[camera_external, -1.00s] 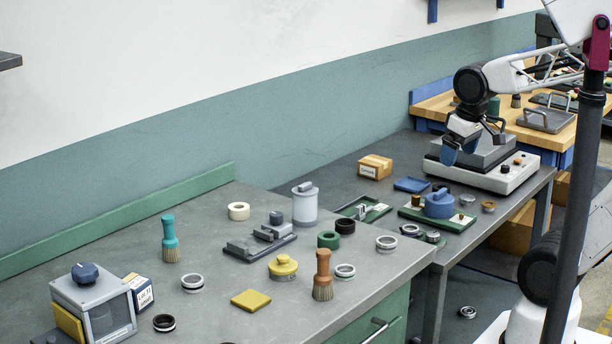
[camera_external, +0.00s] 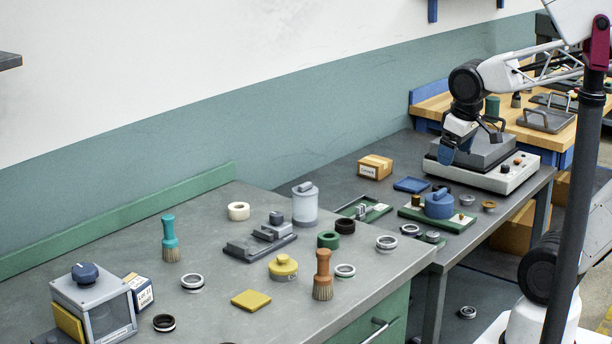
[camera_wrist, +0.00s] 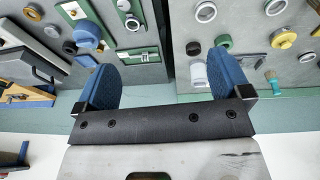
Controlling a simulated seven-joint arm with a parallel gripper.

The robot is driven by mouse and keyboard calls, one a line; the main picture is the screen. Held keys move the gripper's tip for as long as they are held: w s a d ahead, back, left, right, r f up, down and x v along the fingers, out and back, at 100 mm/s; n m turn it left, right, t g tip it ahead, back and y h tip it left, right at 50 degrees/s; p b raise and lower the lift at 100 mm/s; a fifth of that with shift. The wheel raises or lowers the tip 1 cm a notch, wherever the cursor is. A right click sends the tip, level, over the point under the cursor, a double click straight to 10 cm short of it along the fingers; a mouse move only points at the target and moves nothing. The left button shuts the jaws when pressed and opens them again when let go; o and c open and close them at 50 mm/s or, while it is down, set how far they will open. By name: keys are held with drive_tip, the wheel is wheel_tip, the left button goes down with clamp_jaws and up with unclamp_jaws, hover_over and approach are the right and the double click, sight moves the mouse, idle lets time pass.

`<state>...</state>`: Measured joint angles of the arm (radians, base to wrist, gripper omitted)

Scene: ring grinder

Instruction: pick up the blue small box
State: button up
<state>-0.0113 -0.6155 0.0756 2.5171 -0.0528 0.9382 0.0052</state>
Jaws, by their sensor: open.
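A small box with blue sides and a white printed label (camera_external: 140,291) stands on the near grey bench in the external view, just right of the grey boxy device with a blue knob. I cannot make it out in the wrist view. My gripper (camera_external: 448,154) hangs far away from it, over the other bench by the grey and white machine. In the wrist view my gripper (camera_wrist: 166,85) shows two blue fingers wide apart with nothing between them.
The grey device (camera_external: 95,303) stands close against the box's left side. Rings, brushes (camera_external: 170,240) and a yellow pad (camera_external: 251,299) are spread over the near bench. A cardboard box (camera_external: 375,167), blue pad (camera_external: 412,185) and blue lidded pot (camera_external: 438,205) are on the far bench.

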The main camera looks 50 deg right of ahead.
drive_tip(key=w+a+n+t+h, duration=0.1)
drive_tip(key=w+a+n+h, duration=0.15)
drive_tip(key=w+n, duration=0.4)
drive_tip(key=w+a+n+t+h, duration=0.1)
drive_tip(key=w+a+n+h, duration=0.15)
drive_tip(key=w, duration=0.75)
drive_tip(key=w+a+f+n+t, duration=0.2)
drive_tip(key=w+a+n, duration=0.3)
drive_tip(key=w+a, duration=0.25)
drive_tip(key=w+a+f+n+t, duration=0.2)
drive_tip(key=w+a+n, duration=0.35)
drive_tip(key=a, duration=0.35)
drive_tip(key=n+t+y, duration=0.4)
drive_tip(key=n+y, duration=0.1)
drive_tip(key=n, duration=0.9)
hover_over(145, 293)
drive_tip(key=s+d, duration=0.2)
drive_tip(key=d, duration=1)
wheel_tip(145, 293, down, 11)
drive_tip(key=s+a+f+n+y, duration=0.1)
drive_tip(key=a, duration=0.2)
drive_tip(key=s+a+f+n+y, duration=0.1)
drive_tip(key=a+f+n, duration=0.1)
drive_tip(key=a, duration=0.2)
drive_tip(key=s+a+f+n+y, duration=0.1)
drive_tip(key=a+f, duration=0.1)
drive_tip(key=a, duration=0.2)
drive_tip(key=shift+n, duration=0.35)
drive_tip(key=shift+x, duration=1.3)
